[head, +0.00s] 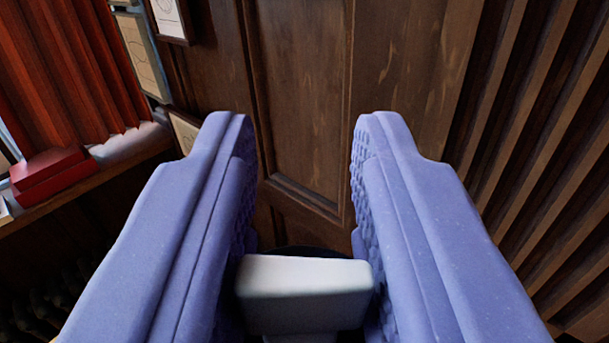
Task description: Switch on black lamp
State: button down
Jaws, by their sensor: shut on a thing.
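My gripper (290,150) reaches forward with two blue, ridged fingers set wide apart. It is shut on a pale grey-white block (305,285) with rounded edges, low between the fingers and touching both inner pads. The block's lower part is cut off by the picture's bottom edge. A dark curved edge shows just behind the block; I cannot tell what it belongs to. No black lamp can be made out in this view.
A dark wood panelled wall (300,90) stands ahead, with vertical slats (540,150) at right. At left are a red curtain (75,70), a ledge (100,180) with a red box (50,173), and framed pictures (145,55).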

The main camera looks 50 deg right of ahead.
jog(key=m+g+h+b, duration=0.1)
jog(key=m+g+h, duration=0.1)
jog(key=g, duration=0.1)
jog(key=shift+f+m+g, duration=0.1)
jog(key=shift+m+g, duration=0.2)
jog(key=shift+g, duration=0.1)
jog(key=m+g, duration=0.1)
jog(key=g+p, duration=0.1)
jog(key=m+g+h+p, duration=0.1)
jog(key=shift+s+r+m+g, duration=0.25)
jog(key=shift+m+g, duration=0.05)
jog(key=shift+g, duration=0.1)
jog(key=m+g+p, duration=0.1)
jog(key=g, duration=0.1)
jog(key=m+g+p, duration=0.2)
jog(key=g+p, duration=0.1)
jog(key=shift+s+d+g, duration=0.1)
jog(key=shift+s+g, duration=0.2)
jog(key=shift+s+f+m+g+p, duration=0.1)
jog(key=shift+m+g+p, duration=0.6)
jog(key=shift+p, duration=0.05)
jog(key=shift+f+g, duration=0.1)
jog(key=shift+g, duration=0.2)
jog(key=c, duration=0.9)
grip_release()
